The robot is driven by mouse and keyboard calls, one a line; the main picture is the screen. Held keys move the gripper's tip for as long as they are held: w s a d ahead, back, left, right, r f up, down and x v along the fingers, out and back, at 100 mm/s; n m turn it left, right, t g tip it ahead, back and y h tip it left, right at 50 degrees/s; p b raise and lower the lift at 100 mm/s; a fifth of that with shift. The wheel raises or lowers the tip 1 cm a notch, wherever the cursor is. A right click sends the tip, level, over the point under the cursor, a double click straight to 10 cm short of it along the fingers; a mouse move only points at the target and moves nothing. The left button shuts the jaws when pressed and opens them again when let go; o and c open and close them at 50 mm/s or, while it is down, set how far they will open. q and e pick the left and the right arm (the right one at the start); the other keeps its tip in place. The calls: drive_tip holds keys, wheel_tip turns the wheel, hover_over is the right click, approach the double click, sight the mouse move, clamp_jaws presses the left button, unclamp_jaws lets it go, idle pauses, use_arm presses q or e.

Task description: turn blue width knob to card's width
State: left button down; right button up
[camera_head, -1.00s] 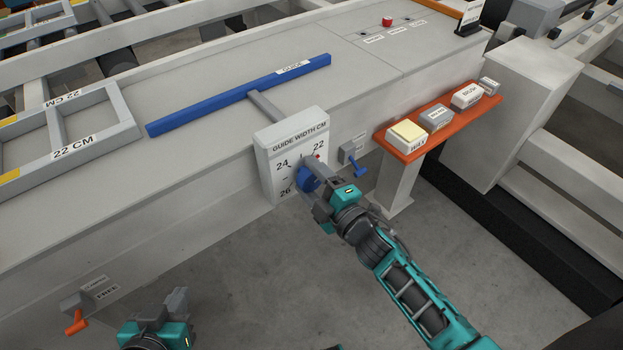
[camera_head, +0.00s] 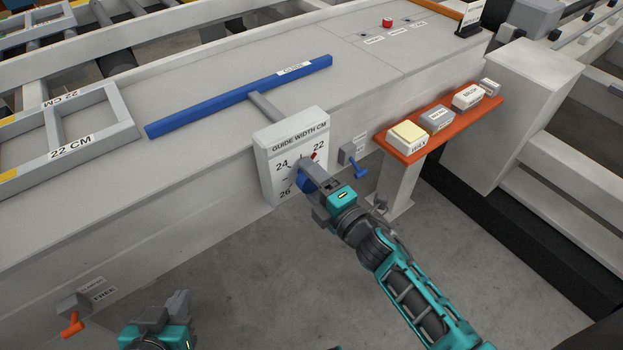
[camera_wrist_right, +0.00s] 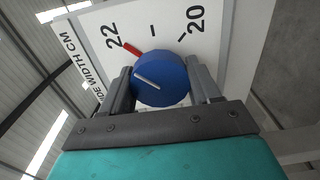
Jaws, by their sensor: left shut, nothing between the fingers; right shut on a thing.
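The blue width knob (camera_head: 305,184) is on the front of the white dial box (camera_head: 264,160) marked GUIDE WIDTH CM. My right gripper (camera_head: 309,177) is shut on it and partly hides it in the head view. The right wrist view shows the knob (camera_wrist_right: 160,80) between both fingers, with a white line on its face. A red pointer (camera_wrist_right: 132,50) at its rim lies beside the number 22. A card (camera_head: 72,147) reading 22 CM is on the grey frame at the left. My left gripper (camera_head: 178,302) is shut and empty at the bottom, away from the dial.
The blue guide bar (camera_head: 240,95) lies across the bench top behind the dial. A small blue lever (camera_head: 357,168) is just right of the dial. An orange shelf (camera_head: 440,128) with labelled blocks is further right. An orange-handled lever (camera_head: 72,325) is at lower left.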

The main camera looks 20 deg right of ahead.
drive_tip(key=shift+a, duration=0.1)
use_arm(q)
drive_tip(key=shift+a, duration=0.15)
use_arm(e)
drive_tip(key=o, duration=1)
drive_tip(key=shift+o, duration=0.2)
use_arm(q)
drive_tip(key=shift+r+p, duration=0.35)
drive_tip(key=shift+r, duration=0.05)
use_arm(e)
drive_tip(key=v, duration=1.3)
